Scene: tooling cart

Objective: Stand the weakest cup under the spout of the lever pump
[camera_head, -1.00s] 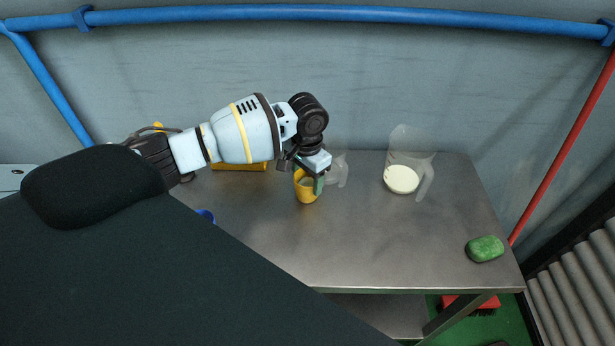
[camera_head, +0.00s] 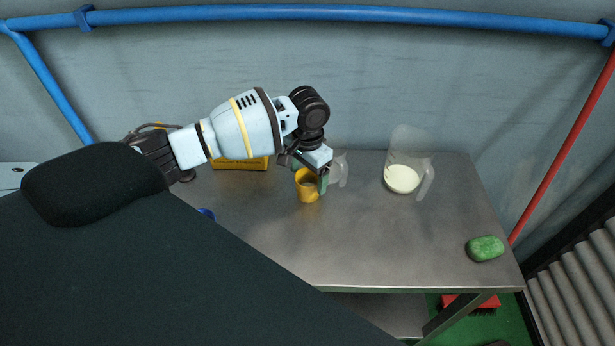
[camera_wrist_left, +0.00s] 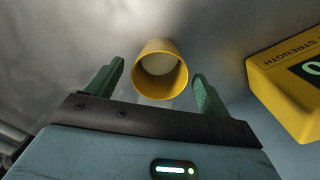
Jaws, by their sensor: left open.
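A yellow cup (camera_head: 307,189) stands upright on the metal table. In the left wrist view the cup (camera_wrist_left: 160,76) shows its open mouth, with a pale surface inside. My left gripper (camera_head: 322,177) is open at the cup's upper right side in the head view. In the left wrist view the cup appears between the two green fingers of my left gripper (camera_wrist_left: 158,72), with a gap on each side. A yellow box (camera_head: 240,164) stands at the back left; its face (camera_wrist_left: 290,85) reads "STRENGTH" above a display. I cannot make out the lever pump or its spout. My right gripper is not in view.
A small clear jug (camera_head: 340,170) stands just behind the cup. A larger clear jug (camera_head: 403,178) with white contents stands further right. A green sponge-like block (camera_head: 486,248) lies near the right edge. A blue object (camera_head: 206,214) is partly hidden at left. The table's middle front is clear.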

